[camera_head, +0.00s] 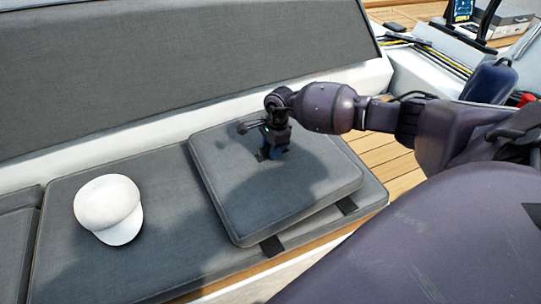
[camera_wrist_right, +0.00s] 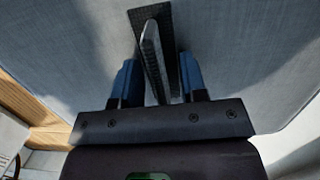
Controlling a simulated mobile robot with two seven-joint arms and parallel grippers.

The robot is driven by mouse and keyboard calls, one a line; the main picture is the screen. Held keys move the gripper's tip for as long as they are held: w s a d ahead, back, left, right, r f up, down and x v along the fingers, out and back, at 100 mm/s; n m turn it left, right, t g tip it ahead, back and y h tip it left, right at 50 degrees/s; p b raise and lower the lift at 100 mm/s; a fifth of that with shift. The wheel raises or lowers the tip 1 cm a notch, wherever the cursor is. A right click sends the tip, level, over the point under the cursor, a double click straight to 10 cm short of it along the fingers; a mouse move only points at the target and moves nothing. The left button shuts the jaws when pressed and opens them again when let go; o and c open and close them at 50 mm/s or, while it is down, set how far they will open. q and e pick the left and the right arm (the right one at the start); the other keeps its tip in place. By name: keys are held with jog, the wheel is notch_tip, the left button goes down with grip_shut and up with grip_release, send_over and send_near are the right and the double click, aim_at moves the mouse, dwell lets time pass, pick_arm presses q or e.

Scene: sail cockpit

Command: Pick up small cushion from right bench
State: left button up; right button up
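The small grey square cushion (camera_head: 235,195) lies on the long bench cushion, with dark straps at its near edge. My right gripper (camera_head: 272,153) points down at the middle of the small cushion. In the right wrist view the cushion (camera_wrist_right: 235,60) fills most of the picture. A dark patch with a raised strap handle (camera_wrist_right: 152,45) stands between my two blue fingertips (camera_wrist_right: 160,80). The fingers are spread apart, one on each side of the handle, with gaps visible. Contact with the cushion surface cannot be told. My left gripper is not in view.
A white cap (camera_head: 108,205) sits on the grey bench cushion (camera_head: 65,260) to the left. A tall grey backrest (camera_head: 170,55) rises behind. Wooden decking (camera_head: 390,155) shows at the right. A blue container (camera_head: 490,80) and cables (camera_head: 425,45) are at the upper right.

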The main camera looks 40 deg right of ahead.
dwell(0.5)
grip_shut()
dwell(1.3)
